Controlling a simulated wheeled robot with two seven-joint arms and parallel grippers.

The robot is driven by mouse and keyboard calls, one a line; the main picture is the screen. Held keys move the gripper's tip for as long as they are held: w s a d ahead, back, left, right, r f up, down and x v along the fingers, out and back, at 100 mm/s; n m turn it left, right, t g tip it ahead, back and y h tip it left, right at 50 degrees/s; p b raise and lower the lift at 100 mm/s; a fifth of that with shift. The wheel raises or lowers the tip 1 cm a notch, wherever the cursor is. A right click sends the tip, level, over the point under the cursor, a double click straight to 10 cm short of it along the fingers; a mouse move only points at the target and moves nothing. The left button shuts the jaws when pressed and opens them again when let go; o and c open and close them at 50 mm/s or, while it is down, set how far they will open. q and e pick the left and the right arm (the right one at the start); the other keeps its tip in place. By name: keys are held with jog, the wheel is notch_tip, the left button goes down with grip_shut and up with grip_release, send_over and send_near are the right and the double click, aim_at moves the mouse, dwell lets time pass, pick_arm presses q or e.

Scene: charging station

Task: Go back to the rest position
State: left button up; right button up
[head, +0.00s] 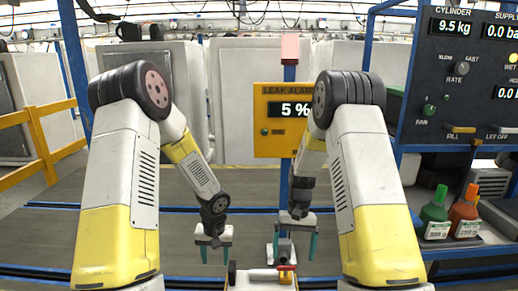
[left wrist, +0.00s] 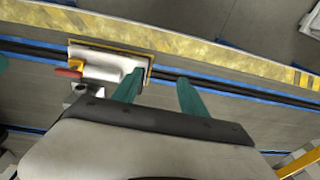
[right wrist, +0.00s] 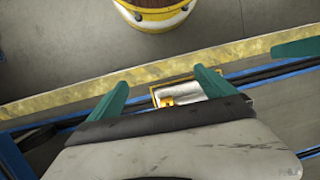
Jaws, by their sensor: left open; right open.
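My left gripper (head: 214,255) hangs in the left middle of the head view with its teal fingers apart and nothing between them. In the left wrist view its fingers (left wrist: 158,92) are spread over the floor. My right gripper (head: 295,246) hangs to the right of it, also with fingers apart and empty. In the right wrist view its fingers (right wrist: 160,90) are spread, with nothing held between them. A small fitting with a red handle (head: 286,267) stands at the bottom centre of the head view, below and between the grippers.
A yellow leak alarm box (head: 281,119) reading 5 % stands on a blue post behind the right gripper. A dark control panel (head: 462,80) is at the right, above green (head: 434,212) and orange (head: 464,214) bottles. A yellow railing (head: 40,145) is at the left.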

pick_arm(q)
jog(key=s+a+r+t, duration=0.1)
jog(key=s+a+r, duration=0.15)
jog(key=r, duration=0.75)
jog(key=s+a+r+t, duration=0.1)
jog(key=s+r, duration=0.2)
jog(key=r, duration=0.8)
pick_arm(e)
jog(key=s+d+r+t+y, duration=0.1)
jog(key=s+r+t, duration=0.15)
jog(key=r, duration=0.75)
jog(key=s+d+r+t, duration=0.15)
jog(key=s+r, duration=0.25)
jog(key=r, duration=0.6)
pick_arm(q)
jog(key=s+d+r+t+h, duration=0.3)
jog(key=s+r, duration=0.9)
jog(key=s, duration=0.2)
jog(key=shift+s+d+m, duration=0.15)
jog(key=shift+d+m, duration=0.05)
jog(key=shift+m, duration=0.1)
pick_arm(e)
jog(key=s+r+t, duration=0.5)
jog(key=s+r, duration=0.5)
jog(key=s, duration=0.3)
jog(key=shift+s+d+n, duration=0.2)
jog(key=shift+d+n, duration=0.15)
jog(key=shift+n, duration=0.05)
